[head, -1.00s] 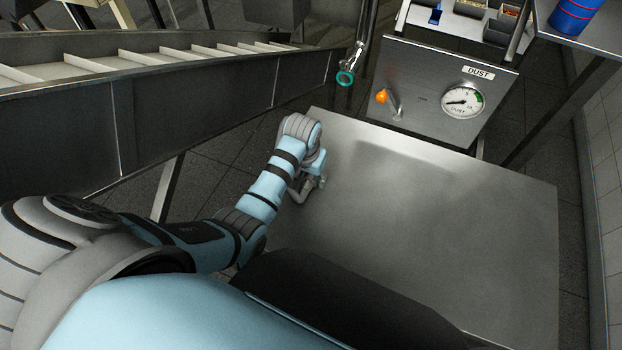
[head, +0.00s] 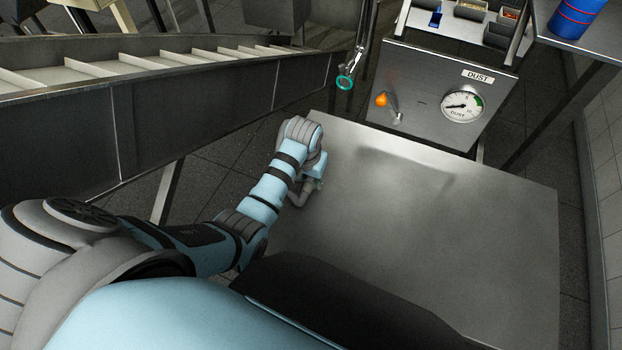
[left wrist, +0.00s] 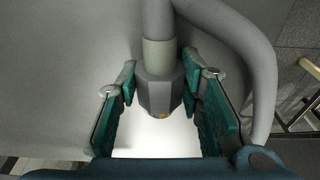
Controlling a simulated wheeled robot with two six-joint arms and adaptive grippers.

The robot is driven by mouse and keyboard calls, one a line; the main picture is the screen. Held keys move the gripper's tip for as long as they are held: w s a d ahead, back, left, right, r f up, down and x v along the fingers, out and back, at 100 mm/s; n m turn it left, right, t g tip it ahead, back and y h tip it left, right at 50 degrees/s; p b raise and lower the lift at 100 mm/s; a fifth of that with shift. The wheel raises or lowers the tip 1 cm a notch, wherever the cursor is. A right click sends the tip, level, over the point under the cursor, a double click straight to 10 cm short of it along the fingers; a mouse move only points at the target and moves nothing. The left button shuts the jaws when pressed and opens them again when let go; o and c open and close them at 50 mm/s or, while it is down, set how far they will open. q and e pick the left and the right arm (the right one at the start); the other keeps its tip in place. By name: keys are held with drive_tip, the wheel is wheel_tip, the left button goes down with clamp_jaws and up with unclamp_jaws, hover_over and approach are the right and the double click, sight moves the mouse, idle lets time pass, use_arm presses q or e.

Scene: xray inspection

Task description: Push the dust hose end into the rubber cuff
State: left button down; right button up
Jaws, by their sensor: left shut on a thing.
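My left gripper (head: 318,181) is low over the left part of the metal table in the head view, partly hidden by its own wrist. In the left wrist view, its green-padded fingers (left wrist: 159,95) are shut on the dust hose end (left wrist: 158,90), a grey faceted collar with a pale band above it. The grey hose (left wrist: 245,50) bends around on the right of that view. A teal ring (head: 345,83), which looks like the rubber cuff, sits on the lower end of a metal pipe beyond the table. The hose end is well apart from it. My right gripper is not in view.
The metal table (head: 440,230) is bare. Behind it stands a grey DUST panel (head: 430,90) with a gauge (head: 462,106) and an orange-knobbed lever (head: 382,100). A shelf with a blue can (head: 575,15) is at the upper right.

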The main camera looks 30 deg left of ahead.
sight(310, 178)
use_arm(q)
wheel_tip(310, 178, up, 2)
drive_tip(key=shift+p, duration=0.5)
drive_tip(key=shift+r, duration=2.2)
